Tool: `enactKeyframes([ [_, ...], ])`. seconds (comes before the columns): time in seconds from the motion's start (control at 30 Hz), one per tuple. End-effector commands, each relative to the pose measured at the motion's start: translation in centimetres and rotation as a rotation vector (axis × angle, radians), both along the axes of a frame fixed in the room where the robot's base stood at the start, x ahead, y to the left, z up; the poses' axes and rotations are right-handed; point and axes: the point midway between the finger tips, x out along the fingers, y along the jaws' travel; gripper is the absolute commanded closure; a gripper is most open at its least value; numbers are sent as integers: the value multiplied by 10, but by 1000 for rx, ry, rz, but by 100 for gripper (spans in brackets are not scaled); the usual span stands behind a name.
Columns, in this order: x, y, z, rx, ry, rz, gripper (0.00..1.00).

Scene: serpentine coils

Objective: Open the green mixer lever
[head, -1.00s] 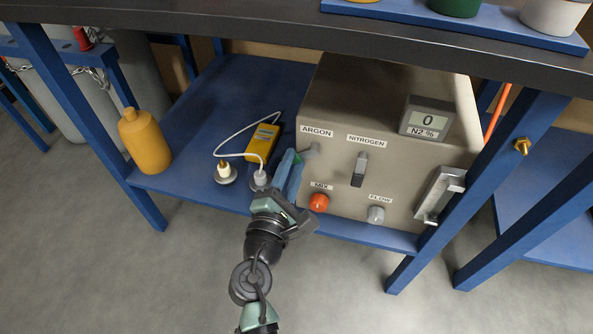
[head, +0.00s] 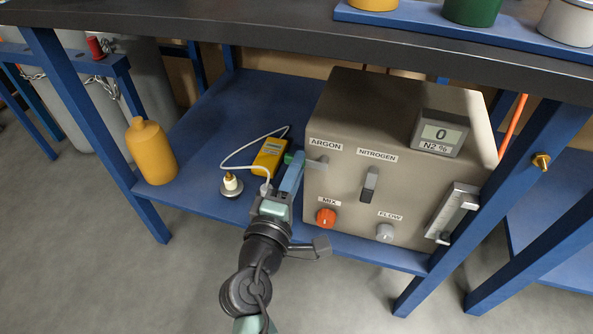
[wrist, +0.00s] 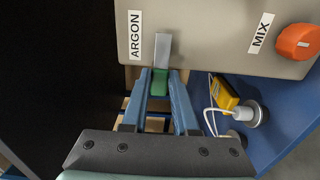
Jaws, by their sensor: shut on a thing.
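The green mixer lever shows in the head view as a grey arm (head: 317,162) with a green end, under the ARGON label on the beige mixer box (head: 400,110). It points left, roughly level, its end beyond the box's left edge. In the wrist view the green end (wrist: 160,82) sits between my two blue fingers. My gripper (head: 292,165) is shut on this green end, also seen in the wrist view (wrist: 160,85). In the head view the fingers partly cover the green end.
The dark NITROGEN lever (head: 370,184) hangs downward to the right. Below are an orange MIX knob (head: 326,218) and a grey FLOW knob (head: 384,232). A yellow meter (head: 270,156) with a white cable lies left of the box. A yellow bottle (head: 151,152) stands farther left.

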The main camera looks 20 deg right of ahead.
Motion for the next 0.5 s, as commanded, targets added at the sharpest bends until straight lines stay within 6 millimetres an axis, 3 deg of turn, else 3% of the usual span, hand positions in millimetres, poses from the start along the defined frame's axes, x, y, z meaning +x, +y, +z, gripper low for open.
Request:
enactKeyframes([
  [0.43, -1, 0, -1, 13, -5, 0, 100],
  [0.47, -1, 0, -1, 13, -5, 0, 69],
  [0.5, -1, 0, -1, 12, -5, 0, 62],
])
